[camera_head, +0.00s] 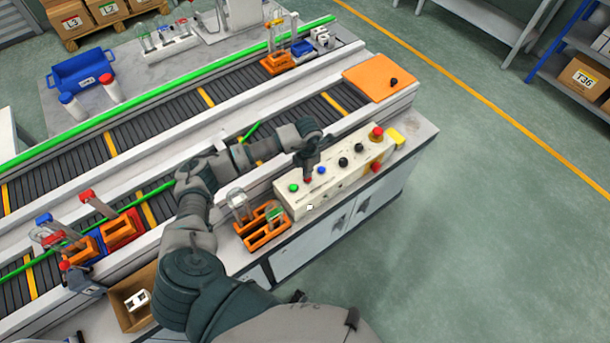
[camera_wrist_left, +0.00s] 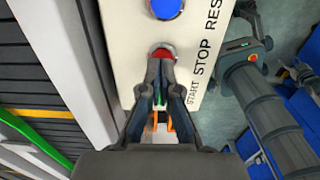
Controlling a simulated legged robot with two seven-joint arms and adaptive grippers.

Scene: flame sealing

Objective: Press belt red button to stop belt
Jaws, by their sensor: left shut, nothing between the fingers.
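The belt control panel (camera_head: 340,177) is a cream box on the counter with a row of buttons. The red stop button (camera_head: 308,180) sits between a green button (camera_head: 293,187) and a blue button (camera_head: 322,170). My left gripper (camera_head: 309,174) is shut and empty, pointing down at the red button. In the left wrist view, the fingertips of the left gripper (camera_wrist_left: 161,65) are at the near edge of the red button (camera_wrist_left: 162,53), next to the STOP label. I cannot tell whether they touch it. The blue button (camera_wrist_left: 165,8) shows beyond. My right gripper is not seen.
A red emergency knob (camera_head: 376,132) stands at the panel's far end. An orange rack (camera_head: 262,228) stands just left of the panel. The belt (camera_head: 150,127) with orange carriers runs behind my arm. The floor on the right is clear.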

